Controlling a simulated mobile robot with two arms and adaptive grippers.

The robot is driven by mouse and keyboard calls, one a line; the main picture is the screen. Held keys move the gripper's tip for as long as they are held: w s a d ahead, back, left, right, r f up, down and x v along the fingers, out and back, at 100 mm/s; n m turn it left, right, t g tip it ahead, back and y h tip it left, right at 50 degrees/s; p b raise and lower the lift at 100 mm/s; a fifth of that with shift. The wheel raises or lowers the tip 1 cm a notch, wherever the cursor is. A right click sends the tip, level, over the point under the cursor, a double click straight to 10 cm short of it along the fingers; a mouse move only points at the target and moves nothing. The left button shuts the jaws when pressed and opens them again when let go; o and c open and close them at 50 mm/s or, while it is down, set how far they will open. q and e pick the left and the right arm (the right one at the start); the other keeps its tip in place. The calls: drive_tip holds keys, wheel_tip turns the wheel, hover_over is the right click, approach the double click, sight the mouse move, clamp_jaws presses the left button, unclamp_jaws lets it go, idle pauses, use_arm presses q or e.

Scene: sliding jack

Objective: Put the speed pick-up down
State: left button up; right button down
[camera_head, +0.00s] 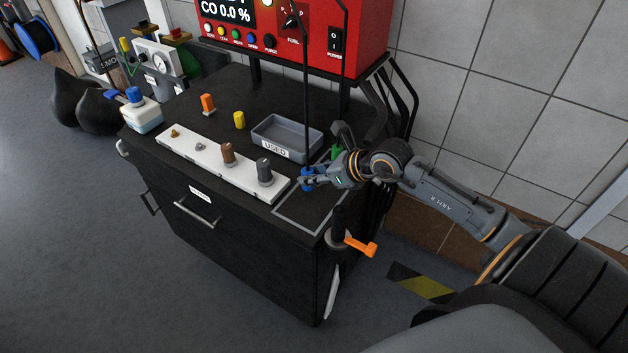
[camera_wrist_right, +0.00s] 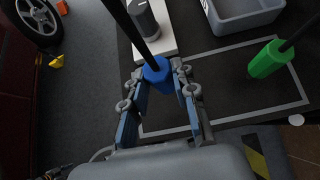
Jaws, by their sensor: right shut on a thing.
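The speed pick-up, which I take to be the blue plug-like piece on a black cable (camera_wrist_right: 157,76), is between the fingers of my right gripper (camera_wrist_right: 157,82). My right gripper (camera_head: 309,180) is shut on it in the head view, near the front right of the black bench top. The blue piece (camera_head: 307,170) is mostly covered by the fingers there. In the wrist view it hangs from its cable near the left end of the grey outlined rectangle (camera_wrist_right: 225,118). I cannot tell whether it touches the bench top. My left gripper is not in view.
A green piece on a cable (camera_wrist_right: 268,62) is inside the outline's far right part. A grey tray marked USED (camera_head: 270,147) lies behind, and a white rack with several pieces (camera_head: 205,158) lies left. A red analyser (camera_head: 350,40) stands behind. The outline's front part is clear.

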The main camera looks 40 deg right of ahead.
drive_tip(key=shift+s+f, duration=0.1)
drive_tip(key=shift+f, duration=1.25)
drive_tip(key=shift+f, duration=0.1)
drive_tip(key=c, duration=1.1)
unclamp_jaws()
drive_tip(key=shift+o, duration=0.2)
drive_tip(key=shift+s+d+r, duration=0.1)
drive_tip(key=shift+r, duration=0.1)
drive_tip(key=v, duration=1.1)
drive_tip(key=shift+s+r, duration=0.25)
drive_tip(key=shift+d, duration=0.15)
